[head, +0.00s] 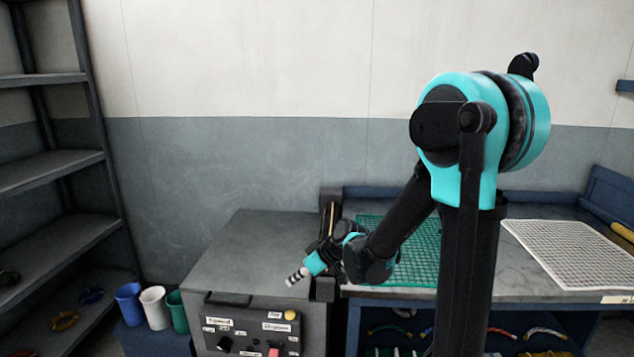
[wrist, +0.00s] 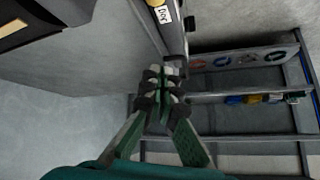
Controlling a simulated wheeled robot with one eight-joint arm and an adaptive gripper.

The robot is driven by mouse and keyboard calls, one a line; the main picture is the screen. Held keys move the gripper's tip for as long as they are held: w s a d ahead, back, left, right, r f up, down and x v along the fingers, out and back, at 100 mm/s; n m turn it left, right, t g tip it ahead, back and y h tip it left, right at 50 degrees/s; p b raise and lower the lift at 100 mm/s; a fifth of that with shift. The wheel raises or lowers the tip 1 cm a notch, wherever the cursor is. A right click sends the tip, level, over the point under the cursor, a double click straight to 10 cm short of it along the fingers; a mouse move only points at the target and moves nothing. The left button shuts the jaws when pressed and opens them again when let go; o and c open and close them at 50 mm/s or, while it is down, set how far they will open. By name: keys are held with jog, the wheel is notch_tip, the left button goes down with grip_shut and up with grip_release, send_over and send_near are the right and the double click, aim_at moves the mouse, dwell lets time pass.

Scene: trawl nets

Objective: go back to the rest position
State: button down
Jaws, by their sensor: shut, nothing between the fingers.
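My gripper (head: 298,276) is at the end of my turquoise and black arm, over the front part of the grey cabinet's top (head: 240,255) in the head view. Its fingers are together and hold nothing. In the wrist view the gripper (wrist: 161,82) also shows with its black and pale fingertips meeting. The cabinet's front edge with a yellow button (wrist: 156,3) and a label reading "Door" lies beyond the fingertips there. I cannot tell the exact gap between gripper and cabinet.
A control panel (head: 250,334) with labels and knobs is on the cabinet front. Blue (head: 129,303), white (head: 154,307) and green (head: 177,311) cups stand left. Dark shelves (head: 50,168) are far left. A bench at right bears green (head: 412,262) and white (head: 570,250) nets, partly behind my arm.

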jog(key=s+d+f+m+h, duration=0.1)
jog(key=s+d+m+h, duration=0.1)
jog(key=s+d, duration=0.3)
jog(key=s+d+f+m+h, duration=0.1)
jog(key=s+d+m+h, duration=0.2)
jog(key=d, duration=0.9)
jog(key=s+d+f+m+t+h, duration=0.1)
jog(key=s+d+f+m+h, duration=0.1)
jog(key=s+d+m, duration=0.4)
jog(key=s+d, duration=0.2)
jog(key=d, duration=0.1)
jog(key=shift+d+h, duration=0.2)
jog(key=shift+h, duration=0.2)
